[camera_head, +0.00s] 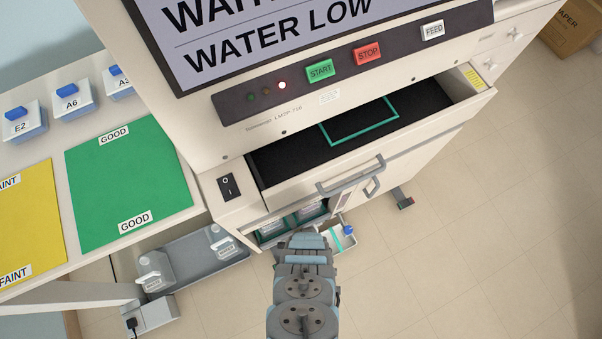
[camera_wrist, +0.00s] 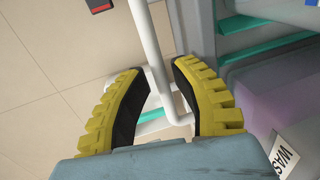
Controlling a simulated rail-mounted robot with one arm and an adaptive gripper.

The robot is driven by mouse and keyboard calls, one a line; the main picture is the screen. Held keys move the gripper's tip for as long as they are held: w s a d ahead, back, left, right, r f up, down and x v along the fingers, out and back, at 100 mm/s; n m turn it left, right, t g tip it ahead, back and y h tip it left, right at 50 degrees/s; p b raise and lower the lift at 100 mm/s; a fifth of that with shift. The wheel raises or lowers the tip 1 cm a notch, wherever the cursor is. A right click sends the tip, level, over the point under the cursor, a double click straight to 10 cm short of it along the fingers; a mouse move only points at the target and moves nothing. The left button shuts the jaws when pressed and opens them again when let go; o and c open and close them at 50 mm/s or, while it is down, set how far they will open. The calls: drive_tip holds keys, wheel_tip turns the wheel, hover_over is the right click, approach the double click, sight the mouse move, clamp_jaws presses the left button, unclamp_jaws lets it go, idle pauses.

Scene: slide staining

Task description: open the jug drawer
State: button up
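The jug drawer (camera_head: 268,232) is low on the machine's front, below the upper drawer, and appears at least partly out. Pale jugs between teal edges show in it. In the wrist view, a jug with a label starting "WAS" (camera_wrist: 285,155) is at the right. A white bar handle (camera_wrist: 147,38) runs down between the yellow fingers of my gripper (camera_wrist: 160,70) and bends right. The fingers are apart, with gaps beside the bar; contact is not clear. In the head view my gripper (camera_head: 305,238) is in front of the drawer and hides much of it.
The upper drawer (camera_head: 270,170) stands open above, with a handle (camera_head: 350,178) sticking out. A closed cabinet door with its own handle (camera_head: 373,181) is to the right. A grey tray (camera_head: 190,252) with jugs is at the left.

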drive_tip(key=shift+f, duration=0.25)
clamp_jaws()
drive_tip(key=shift+s+d, duration=0.1)
drive_tip(key=shift+s, duration=0.05)
idle(0.4)
